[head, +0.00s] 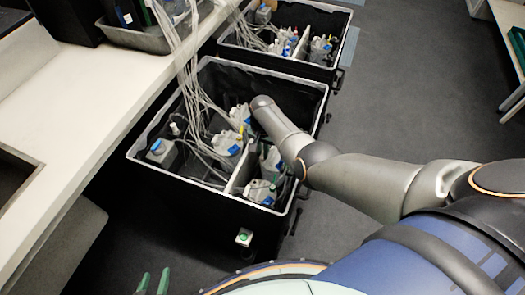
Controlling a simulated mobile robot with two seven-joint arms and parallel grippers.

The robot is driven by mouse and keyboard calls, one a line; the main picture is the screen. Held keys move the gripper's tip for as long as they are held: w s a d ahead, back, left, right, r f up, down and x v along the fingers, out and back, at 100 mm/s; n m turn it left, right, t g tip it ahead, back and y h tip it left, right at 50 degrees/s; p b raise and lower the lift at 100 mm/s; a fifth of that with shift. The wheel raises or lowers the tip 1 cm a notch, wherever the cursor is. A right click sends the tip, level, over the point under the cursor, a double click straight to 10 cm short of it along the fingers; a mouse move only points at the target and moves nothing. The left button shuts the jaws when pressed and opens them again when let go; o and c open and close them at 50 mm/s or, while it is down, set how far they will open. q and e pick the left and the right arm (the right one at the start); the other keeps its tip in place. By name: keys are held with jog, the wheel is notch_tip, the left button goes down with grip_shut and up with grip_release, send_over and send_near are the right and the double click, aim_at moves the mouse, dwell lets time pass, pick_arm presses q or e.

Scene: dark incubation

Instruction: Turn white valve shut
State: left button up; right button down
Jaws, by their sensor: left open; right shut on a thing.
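A large open black bin (190,213) stands on the floor and holds several grey bottles with blue labels, white tubes and small coloured fittings. A small white fitting (174,128) stands up at the bin's left side. I cannot tell whether it is the white valve. My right arm reaches over the bin from the right. Its rounded end is above the bottles, and its gripper is hidden, so I cannot see what it touches. My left gripper (154,283) shows only as two green fingertips at the bottom edge, apart and empty, in front of the bin.
A white divider (241,174) splits the bin. A second black bin (305,69) with bottles stands behind it. White tubes (187,70) run from a grey tray (150,40) on the left bench (75,100) into the near bin. The floor at right is clear.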

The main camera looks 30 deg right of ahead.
jog(key=c, duration=0.8)
grip_release()
jog(key=shift+c, duration=0.2)
jog(key=shift+n, duration=0.3)
